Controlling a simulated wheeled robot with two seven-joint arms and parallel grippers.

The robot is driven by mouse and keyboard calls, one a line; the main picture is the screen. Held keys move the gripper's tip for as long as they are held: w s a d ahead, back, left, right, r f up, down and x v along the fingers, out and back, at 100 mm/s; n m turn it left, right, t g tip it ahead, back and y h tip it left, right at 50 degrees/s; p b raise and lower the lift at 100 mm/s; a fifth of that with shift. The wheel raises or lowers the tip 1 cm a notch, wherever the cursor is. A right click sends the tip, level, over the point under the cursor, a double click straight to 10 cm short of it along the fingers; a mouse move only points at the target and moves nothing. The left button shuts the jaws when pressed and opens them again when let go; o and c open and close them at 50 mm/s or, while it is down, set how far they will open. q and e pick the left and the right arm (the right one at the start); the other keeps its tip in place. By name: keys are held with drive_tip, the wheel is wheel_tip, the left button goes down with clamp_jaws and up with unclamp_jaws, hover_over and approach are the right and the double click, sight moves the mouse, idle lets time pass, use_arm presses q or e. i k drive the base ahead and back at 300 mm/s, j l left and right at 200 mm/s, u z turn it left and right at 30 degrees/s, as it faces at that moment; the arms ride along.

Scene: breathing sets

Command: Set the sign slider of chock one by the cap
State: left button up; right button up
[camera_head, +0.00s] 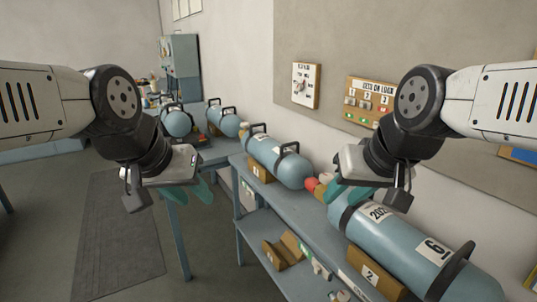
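A wooden chock marked 1 (258,172) sits under a blue cylinder (272,156) on the blue bench. A small white and dark fitting (247,192) shows at the bench front beside this chock; I cannot tell whether it is the sign slider. The slider and its cap are too small to make out. My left gripper (188,192) has its teal fingers apart and empty, in the air left of the chock. Nothing shows in either gripper.
A red round part (312,184) lies between the cylinders. A lower shelf (262,228) holds a wooden cradle (284,251). Wall boards (306,86) hang behind. Floor is clear at the left.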

sight(249, 192)
drive_tip(key=i+j+u, duration=0.35)
drive_tip(key=i+j, duration=0.35)
